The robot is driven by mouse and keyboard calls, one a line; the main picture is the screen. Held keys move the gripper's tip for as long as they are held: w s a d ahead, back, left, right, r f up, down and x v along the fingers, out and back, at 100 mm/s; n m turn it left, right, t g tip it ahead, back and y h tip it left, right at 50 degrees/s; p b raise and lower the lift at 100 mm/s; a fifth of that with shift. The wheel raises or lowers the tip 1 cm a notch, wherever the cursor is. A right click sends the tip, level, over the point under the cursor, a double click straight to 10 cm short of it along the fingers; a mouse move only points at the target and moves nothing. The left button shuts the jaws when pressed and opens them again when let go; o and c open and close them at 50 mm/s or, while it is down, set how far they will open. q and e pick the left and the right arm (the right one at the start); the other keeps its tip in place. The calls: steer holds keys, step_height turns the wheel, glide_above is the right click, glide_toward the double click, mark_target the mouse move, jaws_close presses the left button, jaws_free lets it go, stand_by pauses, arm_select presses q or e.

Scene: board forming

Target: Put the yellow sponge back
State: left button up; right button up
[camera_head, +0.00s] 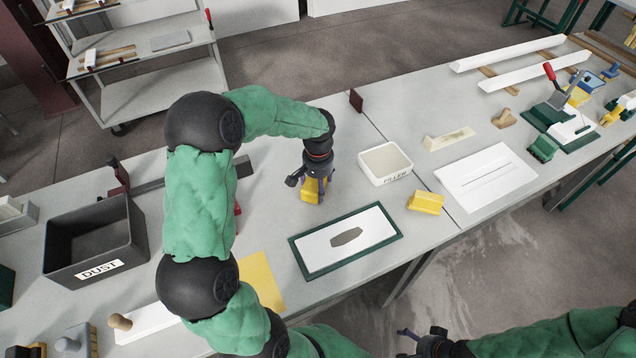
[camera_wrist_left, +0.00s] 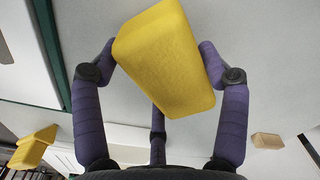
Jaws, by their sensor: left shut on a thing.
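The yellow sponge (camera_wrist_left: 165,60) is a plain block with rounded edges, held between the purple fingers of my left gripper (camera_wrist_left: 160,75). In the head view the sponge (camera_head: 309,193) shows under my left gripper (camera_head: 315,187), behind the green-framed panel and left of the FILLER tub. My left gripper is shut on it. Whether the sponge touches the table cannot be told. My right gripper (camera_head: 420,343) is at the bottom edge of the head view, partly cut off, and its opening is unclear.
A white FILLER tub (camera_head: 386,179) and another yellow block (camera_head: 425,208) stand to the right. The green-framed panel (camera_head: 391,244) lies in front. A dark DUST bin (camera_head: 60,240) and a yellow sheet (camera_head: 262,280) are left. Bare table surrounds the held sponge.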

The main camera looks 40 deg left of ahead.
arm_select(q)
steer(key=shift+f, duration=0.3)
steer(key=o, duration=1.2)
steer(key=shift+r, duration=0.15)
step_height(320, 180, up, 12)
steer(key=shift+f, duration=0.1)
stand_by(0.3)
